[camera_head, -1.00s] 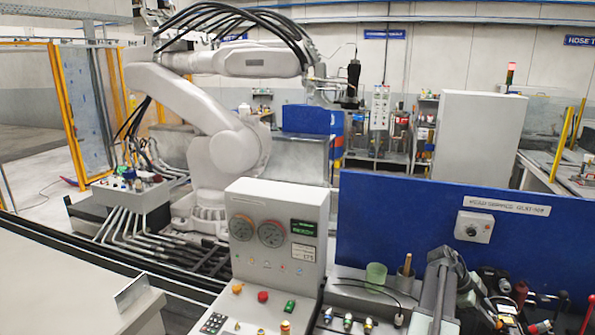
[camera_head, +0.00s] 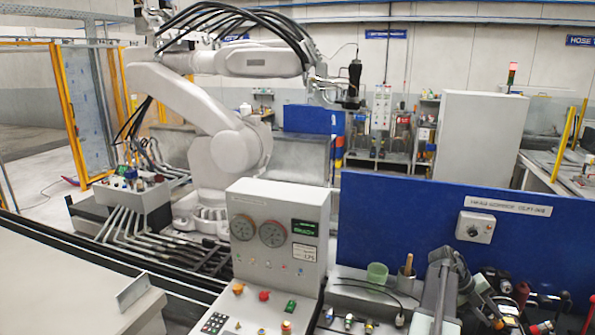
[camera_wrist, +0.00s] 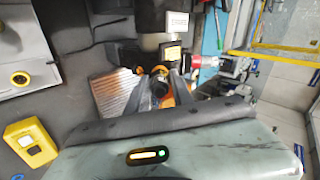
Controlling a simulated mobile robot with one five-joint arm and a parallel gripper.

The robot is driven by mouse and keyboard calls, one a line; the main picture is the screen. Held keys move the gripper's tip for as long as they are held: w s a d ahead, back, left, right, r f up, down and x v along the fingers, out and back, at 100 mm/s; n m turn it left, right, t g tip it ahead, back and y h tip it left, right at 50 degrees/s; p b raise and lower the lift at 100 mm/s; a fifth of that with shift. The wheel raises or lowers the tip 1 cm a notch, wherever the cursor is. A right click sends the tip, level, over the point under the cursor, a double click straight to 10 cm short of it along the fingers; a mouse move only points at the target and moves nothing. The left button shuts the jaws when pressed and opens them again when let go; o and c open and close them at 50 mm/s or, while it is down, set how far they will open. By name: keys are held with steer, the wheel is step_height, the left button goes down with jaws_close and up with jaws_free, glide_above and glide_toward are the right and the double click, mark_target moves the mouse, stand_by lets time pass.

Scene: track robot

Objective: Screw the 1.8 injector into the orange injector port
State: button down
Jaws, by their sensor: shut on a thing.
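In the wrist view my gripper (camera_wrist: 167,92) is shut on a small dark part, which I take to be the injector (camera_wrist: 159,88). Its markings cannot be read. An orange part (camera_wrist: 183,92), which looks like the orange port, shows just behind and beside the fingertips. The fingers hide much of it, so I cannot tell whether the injector touches it or is seated. In the head view my grey arm is at the lower right, and the held injector cannot be made out there.
A row of small fittings (camera_head: 348,321) lies on the bench left of my arm. A green cup (camera_head: 377,274) stands behind them. A gauge panel (camera_head: 277,240) is to the left, and a blue partition (camera_head: 400,222) rises behind. Dark clutter (camera_head: 505,290) crowds the right side.

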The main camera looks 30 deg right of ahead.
steer(key=shift+m, duration=1.1)
steer(key=c, duration=1.1)
jaws_free()
steer(key=shift+c, duration=0.9)
steer(key=shift+r, duration=0.1)
steer(key=n, duration=0.4)
steer(key=shift+n, duration=0.4)
steer(key=n, duration=0.7)
